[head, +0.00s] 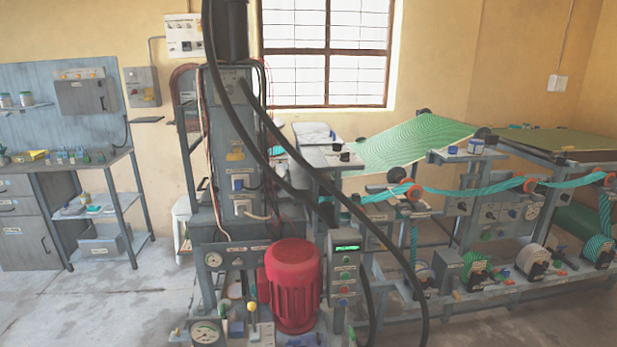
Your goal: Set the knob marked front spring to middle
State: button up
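No knob label is legible at this distance, so I cannot tell which knob is marked front spring. A grey control box (344,275) with a lit green display stands right of the red motor and carries several small coloured controls. A grey panel (492,213) with dials and small knobs is on the machine frame at the right. More small knobs and gauges sit low around the machine, too small to read. My gripper is not in view.
A red motor (292,285) stands at the front centre. Black hoses (285,175) cross in front of the machine. Teal web (465,190) runs over orange rollers at the right. A workbench (75,168) stands at the left. The floor (100,305) at lower left is clear.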

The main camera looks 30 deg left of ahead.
aim_at(344, 157)
jog(key=u, duration=1.45)
jog(key=k, duration=0.9)
jog(key=i, duration=0.9)
jog(key=z, duration=0.1)
